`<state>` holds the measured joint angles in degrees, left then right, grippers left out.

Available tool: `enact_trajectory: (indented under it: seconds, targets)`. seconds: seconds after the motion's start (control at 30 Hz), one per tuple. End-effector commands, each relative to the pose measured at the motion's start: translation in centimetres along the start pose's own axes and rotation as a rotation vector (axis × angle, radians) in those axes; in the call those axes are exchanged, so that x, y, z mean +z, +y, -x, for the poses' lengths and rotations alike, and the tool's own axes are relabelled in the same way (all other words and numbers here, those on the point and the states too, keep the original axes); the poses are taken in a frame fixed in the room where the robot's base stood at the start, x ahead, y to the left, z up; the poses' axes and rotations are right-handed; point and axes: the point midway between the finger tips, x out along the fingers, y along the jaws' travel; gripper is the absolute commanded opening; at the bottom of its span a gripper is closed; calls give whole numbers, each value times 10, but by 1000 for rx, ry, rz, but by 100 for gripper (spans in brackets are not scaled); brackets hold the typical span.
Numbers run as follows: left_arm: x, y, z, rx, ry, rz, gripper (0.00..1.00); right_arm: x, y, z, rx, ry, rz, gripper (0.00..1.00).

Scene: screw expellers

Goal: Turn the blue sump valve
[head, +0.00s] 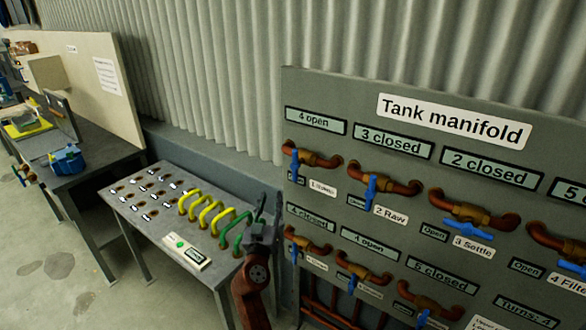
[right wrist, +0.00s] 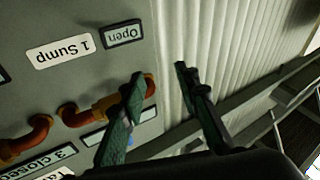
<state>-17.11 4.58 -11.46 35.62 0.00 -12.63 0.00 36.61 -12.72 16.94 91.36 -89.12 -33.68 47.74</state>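The blue sump valve (head: 294,164) is at the upper left of the manifold panel, on a copper pipe, its handle upright. A tag reading "1 Sump" (head: 322,187) is below it, and a display above reads "4 open". The tag shows upside down in the right wrist view (right wrist: 60,50); there my finger covers part of the copper pipe and most of the handle. My right gripper (head: 268,207) is left of the panel, lower than the valve. Its fingers stand apart with nothing clearly between them. My left gripper is not in view.
The Tank manifold panel (head: 400,85) carries several other blue-handled valves, with the raw valve (head: 370,193) close to the right. A grey bench (head: 130,205) with yellow and green handles is left of my right arm. The corrugated wall (head: 215,80) is behind.

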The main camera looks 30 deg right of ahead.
Motion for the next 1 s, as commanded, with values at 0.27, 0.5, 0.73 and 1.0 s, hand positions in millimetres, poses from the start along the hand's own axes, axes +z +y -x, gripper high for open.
enact_trajectory:
  seconds: [0.27, 0.5, 0.73, 1.0]
  targets:
    - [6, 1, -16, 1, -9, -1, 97, -96, 75, 12, 221, 143, -116, 29]
    - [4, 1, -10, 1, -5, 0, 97, -108, 87, -13, 233, 153, -121, 29]
    - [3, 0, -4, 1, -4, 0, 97, -112, 94, -46, 232, 152, -120, 29]
    - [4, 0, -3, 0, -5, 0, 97, -112, 96, -61, 229, 150, -119, 29]
